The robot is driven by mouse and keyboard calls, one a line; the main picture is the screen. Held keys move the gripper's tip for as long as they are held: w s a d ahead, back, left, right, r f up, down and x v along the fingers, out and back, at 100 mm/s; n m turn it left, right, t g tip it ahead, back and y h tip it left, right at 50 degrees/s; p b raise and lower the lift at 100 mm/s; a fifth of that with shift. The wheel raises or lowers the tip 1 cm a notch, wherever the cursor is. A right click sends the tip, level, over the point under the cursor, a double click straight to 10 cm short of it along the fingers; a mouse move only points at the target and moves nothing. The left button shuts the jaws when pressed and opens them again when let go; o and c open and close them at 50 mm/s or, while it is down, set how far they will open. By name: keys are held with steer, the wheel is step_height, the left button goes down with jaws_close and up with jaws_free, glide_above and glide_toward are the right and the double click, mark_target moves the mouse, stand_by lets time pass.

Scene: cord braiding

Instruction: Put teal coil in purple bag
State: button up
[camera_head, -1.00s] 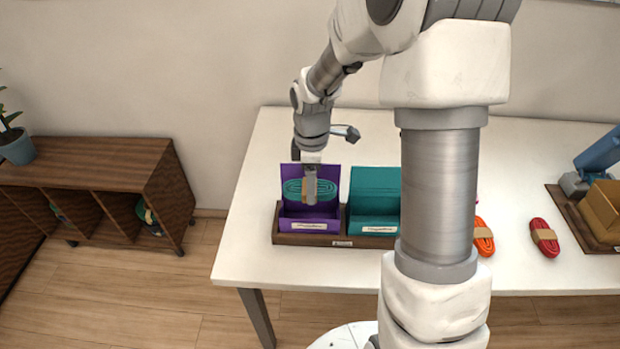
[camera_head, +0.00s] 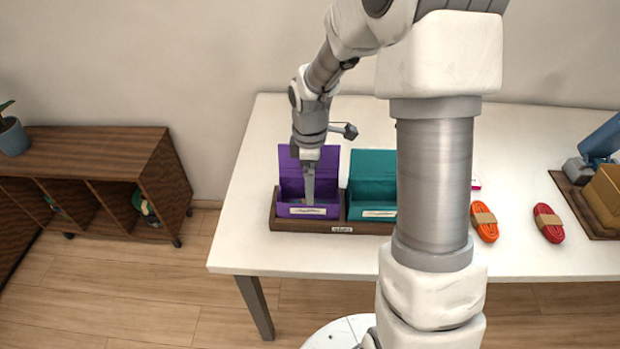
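The purple bag (camera_head: 293,182) stands open in the left place of a dark wooden holder (camera_head: 282,224), with its back flap raised and a pale label on its front. My gripper (camera_head: 309,198) points down into the bag's mouth, its fingertips partly behind the front wall. The teal coil cannot be made out now; the bag's front wall and my gripper hide what is inside. I cannot tell whether the fingers are open or shut.
A teal bag (camera_head: 372,180) stands to the right in the same holder. An orange coil (camera_head: 484,222) and a red coil (camera_head: 548,223) lie farther right on the white table (camera_head: 520,265). My arm hides the table's middle. A wooden shelf (camera_head: 95,150) stands left.

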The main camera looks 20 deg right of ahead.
steer(key=shift+r, duration=0.1)
step_height(320, 180, up, 17)
steer(key=p, duration=0.2)
steer(key=s+r+m+t, duration=0.2)
steer(key=s+r+m, duration=0.1)
steer(key=s+m, duration=0.4)
steer(key=s+r+m+t, duration=0.3)
steer(key=s+m, duration=0.4)
steer(key=s, duration=0.6)
steer(key=shift+s+a+r+m+t, duration=0.15)
steer(key=shift+a+m+t, duration=0.05)
steer(key=shift+m+t, duration=0.1)
steer(key=shift+d, duration=0.15)
